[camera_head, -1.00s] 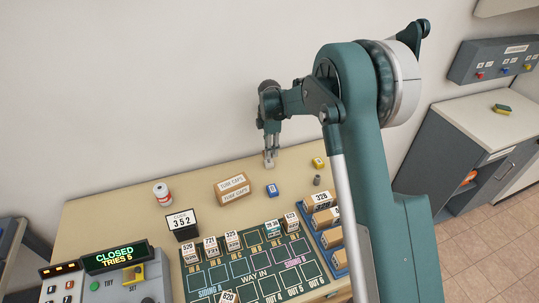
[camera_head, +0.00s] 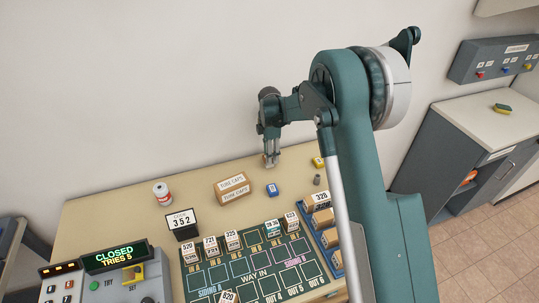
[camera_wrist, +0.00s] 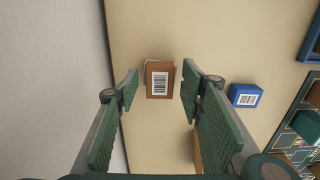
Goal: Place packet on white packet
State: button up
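A brown packet (camera_wrist: 160,78) with a white barcode label lies below my gripper (camera_wrist: 160,80) in the wrist view. A thin pale edge shows at its far side; I cannot tell if this is a white packet under it. My fingers stand apart on either side of the brown packet, with a gap on each side. In the head view my gripper (camera_head: 271,158) is low over the back of the table, and its fingers partly hide what is between them. A blue packet (camera_head: 272,190) lies in front of it and shows in the wrist view (camera_wrist: 245,96).
A brown tube caps box (camera_head: 232,188) stands to the left of the blue packet. A yellow packet (camera_head: 318,162) and a small grey cylinder (camera_head: 317,180) are to the right. A white-and-red can (camera_head: 161,192) is further left. The wall is close behind.

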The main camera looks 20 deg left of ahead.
jog(key=shift+r, duration=0.15)
notch_tip(320, 180, up, 12)
dwell(0.8)
dwell(0.6)
jog(key=shift+d+r, duration=0.1)
